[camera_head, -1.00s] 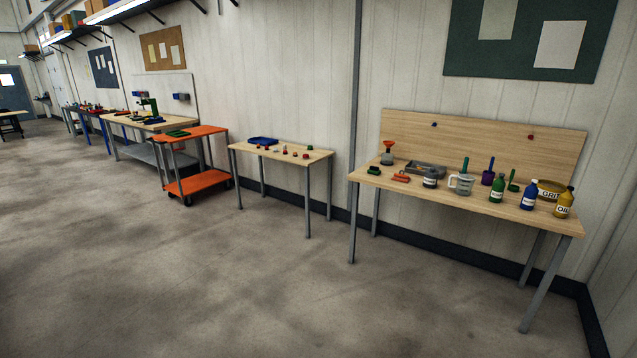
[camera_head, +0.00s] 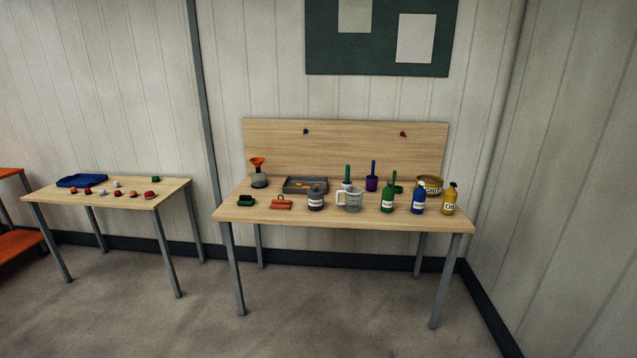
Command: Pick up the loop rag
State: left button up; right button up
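An orange-red folded piece (camera_head: 281,204) with a small loop on its top lies near the front left of the wooden workbench (camera_head: 330,219). It looks like the loop rag, but it is too small to be sure. A dark green block (camera_head: 246,200) lies just left of it, apart from it. Neither of my grippers shows in the head view.
On the bench stand a funnel on a flask (camera_head: 258,174), a grey tray (camera_head: 305,188), a measuring jug (camera_head: 351,201) and several bottles. A smaller table (camera_head: 165,193) with a blue tray (camera_head: 80,181) stands left. Open floor lies in front; a wall closes the right.

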aim_at(280, 204)
jog(key=i+l, duration=0.15)
jog(key=i, duration=0.4)
jog(key=i+l+u, duration=0.1)
jog(key=i, duration=0.4)
jog(key=i+l, duration=0.15)
jog(key=i, duration=0.4)
jog(key=i+l+u, duration=0.1)
jog(key=i, duration=0.4)
jog(key=i+l, duration=0.3)
jog(key=i, duration=0.2)
